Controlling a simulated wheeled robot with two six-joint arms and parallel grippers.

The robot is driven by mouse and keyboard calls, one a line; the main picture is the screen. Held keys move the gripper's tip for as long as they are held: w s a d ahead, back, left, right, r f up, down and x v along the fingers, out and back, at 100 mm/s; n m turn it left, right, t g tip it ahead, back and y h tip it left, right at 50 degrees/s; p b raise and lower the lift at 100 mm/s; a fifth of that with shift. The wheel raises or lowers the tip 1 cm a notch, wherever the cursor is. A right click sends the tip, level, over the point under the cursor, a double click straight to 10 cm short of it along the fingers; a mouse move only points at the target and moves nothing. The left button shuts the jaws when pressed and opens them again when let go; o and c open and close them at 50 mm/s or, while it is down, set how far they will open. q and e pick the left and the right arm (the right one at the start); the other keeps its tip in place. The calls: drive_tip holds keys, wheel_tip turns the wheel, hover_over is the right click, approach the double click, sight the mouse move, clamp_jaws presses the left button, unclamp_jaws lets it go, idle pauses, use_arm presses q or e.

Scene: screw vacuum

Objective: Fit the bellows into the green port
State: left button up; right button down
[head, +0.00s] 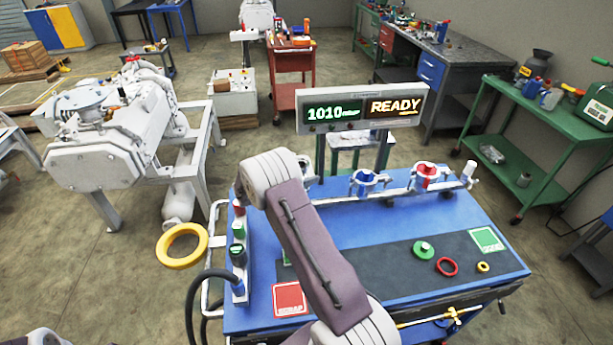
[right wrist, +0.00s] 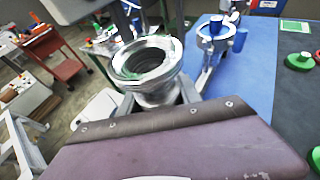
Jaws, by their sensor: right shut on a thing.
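The right wrist view shows a silver ribbed metal piece with a wide round flange and dark opening, the bellows (right wrist: 150,80), close to the camera. My right gripper (right wrist: 150,100) is shut on it; the purple housing hides much of the jaws. In the head view my right arm reaches up and left over the bench's left end, and the wrist hides the jaws and the bellows. Green shows around the flange rim in the right wrist view. The green port is not clear in either view, so I cannot tell whether they touch. My left gripper is not in view.
The blue bench (head: 470,235) carries a pipe line with a blue valve (head: 364,182) and a red valve (head: 427,176). A display (head: 361,108) reads READY. A green knob (head: 424,250), red ring (head: 439,264) and yellow ring (head: 483,267) lie on the dark mat.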

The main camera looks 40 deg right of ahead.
drive_tip(key=c, duration=0.8)
unclamp_jaws()
drive_tip(key=shift+f, duration=0.15)
drive_tip(key=shift+c, duration=0.2)
drive_tip(key=shift+r+p, duration=0.3)
drive_tip(key=shift+r, duration=0.05)
drive_tip(key=shift+a+r+p, duration=0.15)
drive_tip(key=shift+r+p, duration=0.2)
drive_tip(key=shift+r, duration=0.15)
drive_tip(key=b+v, duration=0.1)
drive_tip(key=v, duration=1)
drive_tip(key=shift+a, duration=0.3)
